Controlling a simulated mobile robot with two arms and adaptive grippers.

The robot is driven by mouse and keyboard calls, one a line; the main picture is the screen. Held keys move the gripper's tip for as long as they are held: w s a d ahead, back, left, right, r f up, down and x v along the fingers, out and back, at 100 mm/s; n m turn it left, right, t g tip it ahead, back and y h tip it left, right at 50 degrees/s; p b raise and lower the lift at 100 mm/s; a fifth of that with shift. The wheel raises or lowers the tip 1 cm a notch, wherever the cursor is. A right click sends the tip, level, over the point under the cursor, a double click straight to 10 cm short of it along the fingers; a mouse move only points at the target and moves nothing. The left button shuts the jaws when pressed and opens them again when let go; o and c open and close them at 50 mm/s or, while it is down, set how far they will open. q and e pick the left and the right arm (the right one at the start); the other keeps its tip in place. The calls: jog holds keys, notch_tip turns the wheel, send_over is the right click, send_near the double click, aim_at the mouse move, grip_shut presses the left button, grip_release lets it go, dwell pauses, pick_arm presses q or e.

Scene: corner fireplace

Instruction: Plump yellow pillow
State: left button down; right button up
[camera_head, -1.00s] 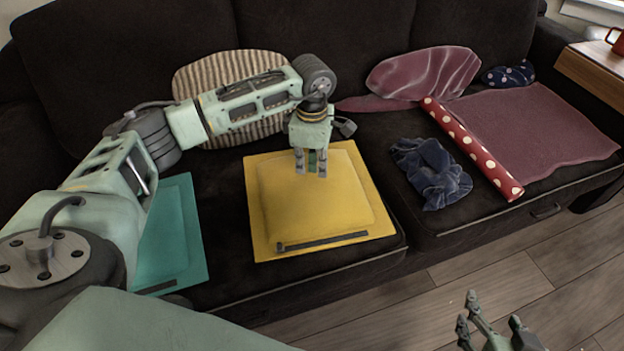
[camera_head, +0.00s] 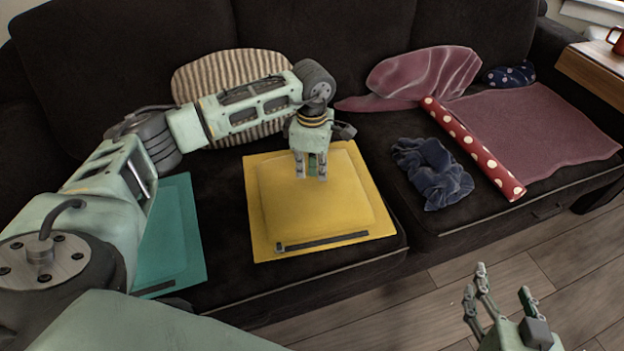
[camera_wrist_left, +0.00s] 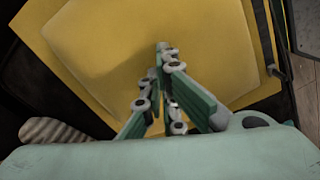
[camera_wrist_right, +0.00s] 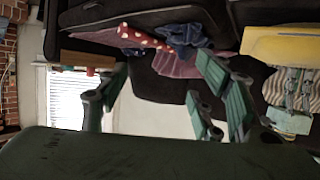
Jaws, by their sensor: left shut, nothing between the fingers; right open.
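The yellow pillow (camera_head: 315,208) lies flat on the dark sofa seat, with a flat border and a dark strip along its front edge. My left gripper (camera_head: 312,178) points down over the pillow's upper right part, shut and empty. Its fingertips look at or very near the surface; I cannot tell whether they press on it. In the left wrist view the yellow pillow (camera_wrist_left: 110,45) fills the area beyond the fingers. My right gripper (camera_head: 500,292) is open and empty, low at the right over the wooden floor. The pillow also shows in the right wrist view (camera_wrist_right: 280,46).
A teal pillow (camera_head: 172,235) lies left of the yellow one, partly behind my left arm. A striped cushion (camera_head: 215,75) leans on the backrest. Right are a crumpled blue cloth (camera_head: 432,172), a red dotted roll (camera_head: 475,150) and a mauve blanket (camera_head: 545,125).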

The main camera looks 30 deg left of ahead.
pick_arm(q)
jog(key=shift+f+b, duration=0.3)
jog(key=shift+f, duration=0.25)
jog(key=shift+w+d+r+p, duration=0.55)
jog(key=shift+w+d+r, duration=0.35)
jog(key=shift+d+r, duration=0.15)
jog(key=shift+w+d+r, duration=0.25)
jog(key=shift+w+r, duration=0.05)
jog(key=shift+r, duration=0.05)
pick_arm(e)
jog(key=s+f+g, duration=0.1)
jog(key=s+d+f, duration=0.1)
jog(key=shift+f+g+h, duration=0.3)
jog(key=shift+f+g, duration=0.05)
jog(key=shift+g, duration=0.05)
jog(key=shift+w, duration=0.15)
